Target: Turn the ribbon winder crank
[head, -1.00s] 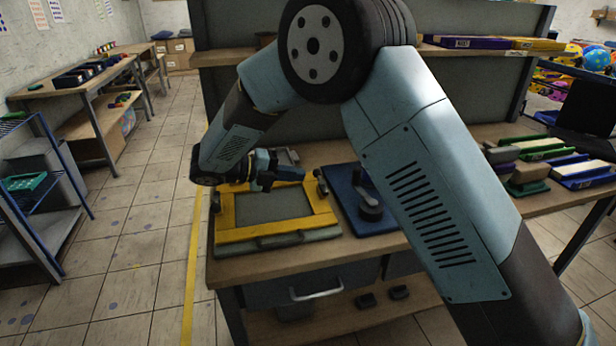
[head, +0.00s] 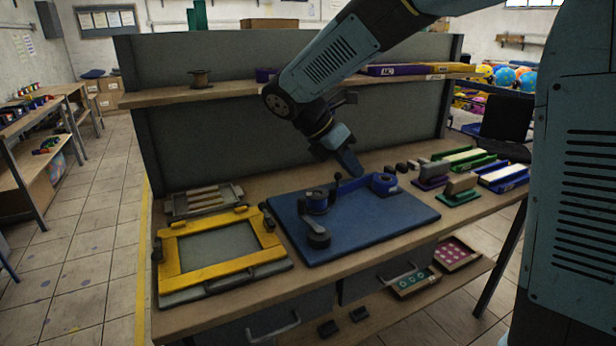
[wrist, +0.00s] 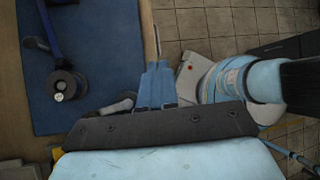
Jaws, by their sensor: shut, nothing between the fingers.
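The ribbon winder is a blue board (head: 385,222) on the bench, right of the yellow frame. In the wrist view the blue fingers (wrist: 158,70) are together, right of the blue board (wrist: 85,30). A dark round part with a pale centre (wrist: 62,86) shows on the board at left.
A yellow frame (head: 178,262) lies to the left. A shelf (head: 235,88) with a spool crosses behind my arm. Blocks and trays (head: 462,188) fill the right side. The board's right front is clear.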

